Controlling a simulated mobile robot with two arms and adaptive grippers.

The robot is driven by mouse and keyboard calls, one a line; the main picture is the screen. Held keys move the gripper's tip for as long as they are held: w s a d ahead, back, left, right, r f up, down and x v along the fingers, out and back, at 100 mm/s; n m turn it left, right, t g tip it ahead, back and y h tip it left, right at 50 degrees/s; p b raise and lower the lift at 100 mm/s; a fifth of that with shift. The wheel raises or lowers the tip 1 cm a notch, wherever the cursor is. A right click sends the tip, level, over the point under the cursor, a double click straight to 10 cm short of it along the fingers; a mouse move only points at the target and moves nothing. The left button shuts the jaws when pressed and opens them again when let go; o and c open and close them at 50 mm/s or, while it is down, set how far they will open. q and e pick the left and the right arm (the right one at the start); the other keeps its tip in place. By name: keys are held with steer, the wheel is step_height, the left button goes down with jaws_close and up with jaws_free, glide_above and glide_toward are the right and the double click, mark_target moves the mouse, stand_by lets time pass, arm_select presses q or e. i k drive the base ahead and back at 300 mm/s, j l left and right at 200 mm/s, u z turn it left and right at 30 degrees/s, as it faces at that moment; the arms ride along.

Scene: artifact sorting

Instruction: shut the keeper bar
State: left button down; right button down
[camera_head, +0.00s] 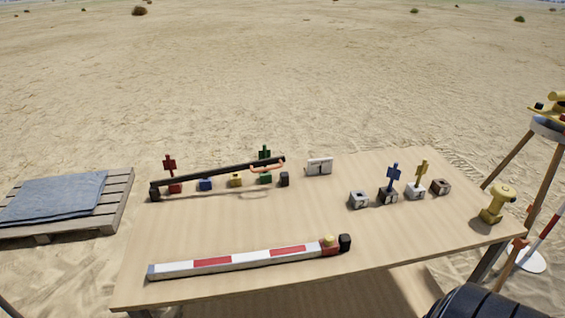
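The keeper bar (220,172) is a long dark bar at the back left of the table. It is tilted: its left end sits low at a dark block (155,194), and its right end is raised above a small dark post (284,179), apart from it. A copper-coloured handle (268,168) is near the raised end. Along the bar stand a red block (175,188), a blue block (205,185), a yellow block (235,180) and a green block (265,179). A red piece (169,163) and a green piece (264,152) stand up behind the bar. Neither gripper is in view.
A red-and-white bar (240,261) lies along the table's front. A small white sign (319,167) stands right of the keeper bar. Several small blocks, with a blue piece (393,173) and a yellow piece (422,169), stand at the right. The table middle (270,220) is clear.

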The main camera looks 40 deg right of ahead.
mark_target(280, 159)
steer(key=i+l+z, duration=0.1)
steer(key=l+z, duration=0.2)
steer(key=z, duration=0.15)
steer(key=i+l+z, duration=0.15)
steer(key=z, duration=0.3)
steer(key=i+l, duration=0.05)
